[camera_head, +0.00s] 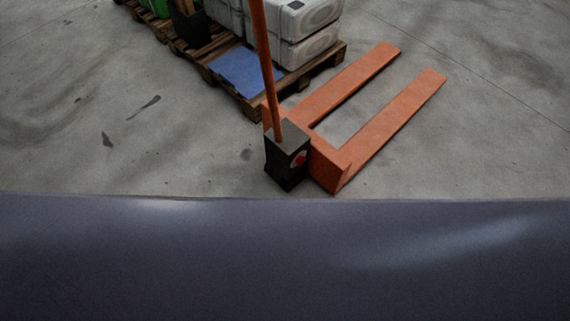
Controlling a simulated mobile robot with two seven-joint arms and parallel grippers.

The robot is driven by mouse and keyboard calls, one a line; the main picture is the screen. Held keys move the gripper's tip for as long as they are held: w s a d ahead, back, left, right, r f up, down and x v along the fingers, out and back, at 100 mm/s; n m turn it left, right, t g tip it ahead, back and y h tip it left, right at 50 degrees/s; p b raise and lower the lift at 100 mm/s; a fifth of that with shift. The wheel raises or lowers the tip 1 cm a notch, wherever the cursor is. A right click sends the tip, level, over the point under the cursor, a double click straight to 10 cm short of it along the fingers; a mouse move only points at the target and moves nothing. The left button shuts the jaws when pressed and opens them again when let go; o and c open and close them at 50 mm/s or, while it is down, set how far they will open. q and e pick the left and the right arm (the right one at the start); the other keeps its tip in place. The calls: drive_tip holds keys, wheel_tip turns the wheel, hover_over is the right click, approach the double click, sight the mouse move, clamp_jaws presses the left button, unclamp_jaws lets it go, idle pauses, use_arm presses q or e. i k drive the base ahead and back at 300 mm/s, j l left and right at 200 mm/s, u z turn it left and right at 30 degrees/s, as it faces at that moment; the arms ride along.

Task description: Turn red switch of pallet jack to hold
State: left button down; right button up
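An orange pallet jack (332,160) stands on the concrete floor near the middle of the view. Its two forks point away to the upper right. A dark box-shaped housing (282,165) sits at its near end, and an orange handle (262,60) rises from it out of the top of the view. The red switch (299,159) shows as a small red spot on the right face of the housing. It is too small to tell its setting. Neither of my grippers is in view.
A wooden pallet (252,108) lies just behind and left of the jack, carrying a blue flat item (246,72) and stacked white containers (307,18). A wide dark surface, perhaps part of my body, fills the bottom. The floor (90,130) at left is clear.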

sight(300, 160)
drive_tip(key=i+l+u, duration=0.1)
drive_tip(key=l+u, duration=0.15)
drive_tip(key=u, duration=0.15)
drive_tip(key=l+u, duration=0.4)
drive_tip(key=i+l+u, duration=0.1)
drive_tip(key=l+u, duration=0.2)
drive_tip(key=l, duration=0.4)
drive_tip(key=l+u, duration=0.1)
drive_tip(key=l, duration=1.05)
drive_tip(key=k+l+u, duration=0.1)
drive_tip(key=l, duration=1.05)
drive_tip(key=i+l, duration=0.15)
drive_tip(key=l, duration=0.15)
drive_tip(key=i+l, duration=0.1)
drive_tip(key=l, duration=0.2)
